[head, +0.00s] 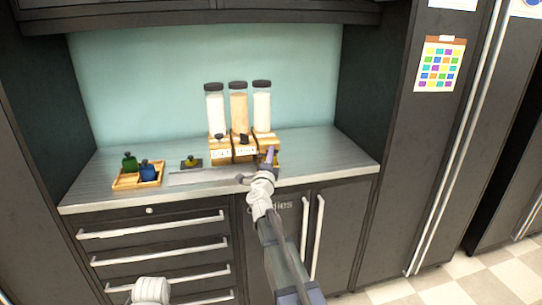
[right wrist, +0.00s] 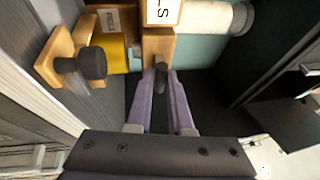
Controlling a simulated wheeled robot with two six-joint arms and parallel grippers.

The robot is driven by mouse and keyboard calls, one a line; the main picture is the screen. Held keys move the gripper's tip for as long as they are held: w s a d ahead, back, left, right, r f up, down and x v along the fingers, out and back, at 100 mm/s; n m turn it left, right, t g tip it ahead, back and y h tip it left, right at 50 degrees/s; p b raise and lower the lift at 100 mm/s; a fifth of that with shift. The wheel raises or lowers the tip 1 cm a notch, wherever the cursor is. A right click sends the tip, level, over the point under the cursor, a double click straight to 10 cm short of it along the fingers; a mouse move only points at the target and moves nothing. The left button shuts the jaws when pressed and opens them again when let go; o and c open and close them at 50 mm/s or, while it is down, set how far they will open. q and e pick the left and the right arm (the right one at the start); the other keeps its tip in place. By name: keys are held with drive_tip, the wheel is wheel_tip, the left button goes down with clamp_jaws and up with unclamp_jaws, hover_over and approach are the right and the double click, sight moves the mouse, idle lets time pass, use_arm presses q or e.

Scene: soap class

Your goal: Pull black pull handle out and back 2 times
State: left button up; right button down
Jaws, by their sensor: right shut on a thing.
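A wooden dispenser rack (head: 222,158) stands on the counter with three clear, black-capped jars (head: 238,110) on it. My right gripper (head: 270,155) is at the rack's right end in the head view. In the right wrist view its purple fingers (right wrist: 161,95) are shut on a small black pull handle (right wrist: 160,78) against the wooden front. The fingers partly cover this handle. Another black knob (right wrist: 90,62) shows to the left in the wrist view, on a separate wooden part. My left gripper is out of view.
A wooden tray (head: 124,183) with a green bottle (head: 130,161) and a blue bottle (head: 148,171) stands at the counter's left. A small dark item with a yellowish top (head: 191,161) sits between tray and rack. The counter front (head: 200,188) is mostly clear.

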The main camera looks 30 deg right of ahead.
idle(0.8)
drive_tip(key=s, duration=0.3)
drive_tip(key=shift+s+a, duration=0.15)
drive_tip(key=shift+a, duration=0.2)
drive_tip(key=c, duration=0.8)
unclamp_jaws()
drive_tip(key=shift+c, duration=0.2)
drive_tip(key=b+v, duration=0.1)
drive_tip(key=v, duration=0.7)
